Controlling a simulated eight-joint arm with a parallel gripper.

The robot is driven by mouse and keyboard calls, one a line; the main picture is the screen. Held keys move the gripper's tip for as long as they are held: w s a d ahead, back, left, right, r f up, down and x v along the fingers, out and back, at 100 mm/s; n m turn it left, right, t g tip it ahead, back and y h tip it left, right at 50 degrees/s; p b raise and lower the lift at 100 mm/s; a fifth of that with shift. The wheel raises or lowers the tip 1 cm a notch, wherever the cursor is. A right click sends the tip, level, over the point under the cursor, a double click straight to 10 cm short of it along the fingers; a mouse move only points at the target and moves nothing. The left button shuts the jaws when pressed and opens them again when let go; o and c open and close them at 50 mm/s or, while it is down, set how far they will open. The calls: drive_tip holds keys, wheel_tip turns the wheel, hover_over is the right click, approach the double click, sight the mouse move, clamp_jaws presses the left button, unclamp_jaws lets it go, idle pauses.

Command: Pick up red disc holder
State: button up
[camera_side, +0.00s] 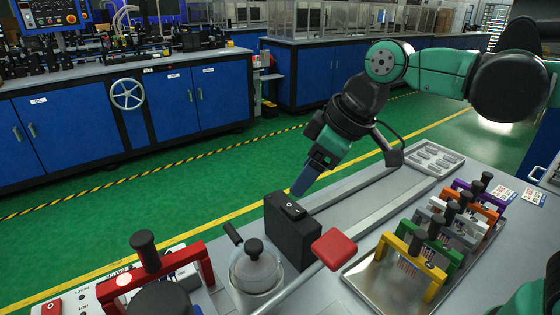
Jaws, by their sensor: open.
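The red disc holder (194,252) looks to be the red arch with a black knob at the lower left. It stands on a white labelled panel, partly hidden behind another black knob at the picture's bottom edge. My gripper (300,190) is open and points down above the black box (291,236) in the middle. It is well to the right of the red arch and apart from it. Only one finger shows clearly, and nothing is seen between the jaws.
A metal tray (366,287) holds several coloured arches with black knobs at the right. A red square piece (334,249) stands beside the black box. A lidded round pot (256,272) stands between the box and the red arch. A grey moulded tray (437,157) lies behind.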

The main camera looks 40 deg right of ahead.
drive_tip(key=w+a+r+n+g+y, duration=0.25)
drive_tip(key=a+n, duration=0.35)
drive_tip(key=a, duration=0.3)
drive_tip(key=n+g, duration=0.3)
drive_tip(key=n, duration=0.4)
hover_over(154, 266)
drive_tip(key=w+d, duration=0.1)
drive_tip(key=d, duration=0.1)
drive_tip(key=shift+w+d+r+h, duration=0.15)
drive_tip(key=shift+d+r+h, duration=0.1)
drive_tip(key=shift+r, duration=0.15)
drive_tip(key=shift+a+f, duration=0.15)
drive_tip(key=shift+a, duration=0.15)
drive_tip(key=shift+x, duration=2.65)
clamp_jaws()
